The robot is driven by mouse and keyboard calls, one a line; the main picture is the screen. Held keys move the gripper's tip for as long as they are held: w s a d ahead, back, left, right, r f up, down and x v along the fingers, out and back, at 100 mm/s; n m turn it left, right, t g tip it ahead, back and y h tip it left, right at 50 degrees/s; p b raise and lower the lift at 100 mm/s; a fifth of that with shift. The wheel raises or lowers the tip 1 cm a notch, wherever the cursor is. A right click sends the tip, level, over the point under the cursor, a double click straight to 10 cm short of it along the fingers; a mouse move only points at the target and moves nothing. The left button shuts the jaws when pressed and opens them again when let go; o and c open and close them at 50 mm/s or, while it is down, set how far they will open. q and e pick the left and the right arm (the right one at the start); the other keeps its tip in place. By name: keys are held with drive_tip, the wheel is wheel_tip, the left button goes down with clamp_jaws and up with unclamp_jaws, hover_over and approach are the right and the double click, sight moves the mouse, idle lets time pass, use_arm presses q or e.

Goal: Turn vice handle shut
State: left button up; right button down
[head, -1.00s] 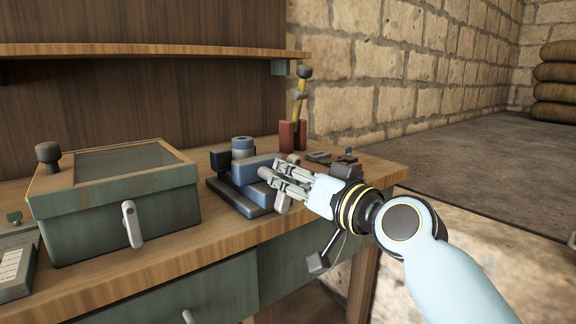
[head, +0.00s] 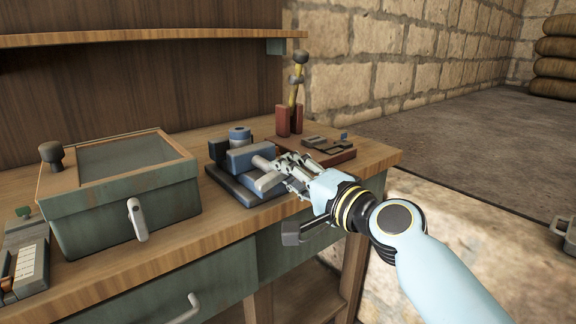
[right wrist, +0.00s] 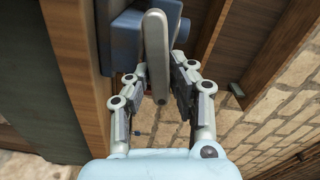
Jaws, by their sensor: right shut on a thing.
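The blue vice (head: 241,158) stands on a dark base near the right end of the workbench. Its pale grey handle (head: 268,181) is at the vice's right side, tilted and partly covered by my fingers. My right gripper (head: 284,170) is at the handle, shut on it. In the right wrist view the handle (right wrist: 155,50) is a long rounded bar between the two fingers of my right gripper (right wrist: 158,80), with the blue vice body (right wrist: 122,42) behind it. My left gripper is not in view.
A green box (head: 125,205) with a glazed lid stands left on the workbench (head: 215,232). A red tool holder (head: 283,121) and a reddish tray (head: 335,158) with small parts are behind and right of the vice. A shelf (head: 150,42) hangs above.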

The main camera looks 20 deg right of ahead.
drive_tip(key=shift+f+m+p, duration=0.35)
drive_tip(key=shift+f+m, duration=0.2)
drive_tip(key=shift+m, duration=0.55)
drive_tip(key=shift+s, duration=0.1)
drive_tip(key=c, duration=1.2)
unclamp_jaws()
drive_tip(key=shift+d, duration=0.1)
drive_tip(key=v, duration=1.3)
drive_tip(key=shift+r, duration=0.35)
